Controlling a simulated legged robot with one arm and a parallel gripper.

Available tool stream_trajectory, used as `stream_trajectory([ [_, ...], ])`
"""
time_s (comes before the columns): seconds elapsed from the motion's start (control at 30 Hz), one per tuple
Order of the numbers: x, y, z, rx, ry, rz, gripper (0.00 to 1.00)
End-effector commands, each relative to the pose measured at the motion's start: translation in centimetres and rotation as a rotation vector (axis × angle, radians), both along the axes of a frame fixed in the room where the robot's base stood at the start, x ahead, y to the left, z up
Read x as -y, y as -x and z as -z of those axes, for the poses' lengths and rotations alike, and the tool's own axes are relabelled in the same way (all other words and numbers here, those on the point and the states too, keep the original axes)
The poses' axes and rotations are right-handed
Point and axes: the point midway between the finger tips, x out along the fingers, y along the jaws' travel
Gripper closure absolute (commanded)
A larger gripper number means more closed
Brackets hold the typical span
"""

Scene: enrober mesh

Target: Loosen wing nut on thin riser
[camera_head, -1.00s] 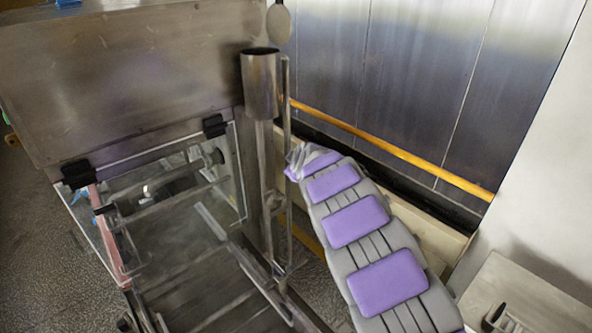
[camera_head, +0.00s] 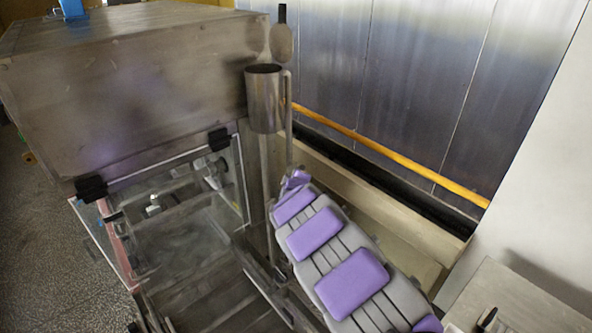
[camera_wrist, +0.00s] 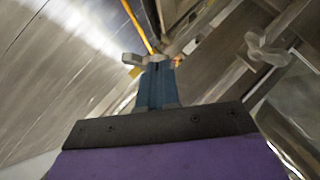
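A pale grey wing-shaped nut (camera_wrist: 132,60) shows in the wrist view, at or just beyond the tips of my gripper (camera_wrist: 158,64). The blue fingers lie close together; whether they grip the nut or only overlap it in view I cannot tell. Another pale wing-shaped knob (camera_wrist: 266,50) sits to the right, apart from the fingers. In the head view a thin upright riser (camera_head: 288,115) stands beside a steel cup (camera_head: 264,100). My purple and grey arm reaches up to the riser's lower part, and its end hides the nut there.
A steel hood (camera_head: 150,85) with a clear hinged cover (camera_head: 190,215) stands at the left. A yellow rail (camera_head: 400,157) runs along the metal wall behind my arm. A pale ledge (camera_head: 520,300) is at the lower right. Bare floor (camera_head: 55,240) shows at the far left.

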Motion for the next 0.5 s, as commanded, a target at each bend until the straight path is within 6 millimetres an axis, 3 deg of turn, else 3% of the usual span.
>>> stream_trajectory([
  [0.5,-0.38,0.08,0.57,0.07,0.062,-0.007,1.0],
])
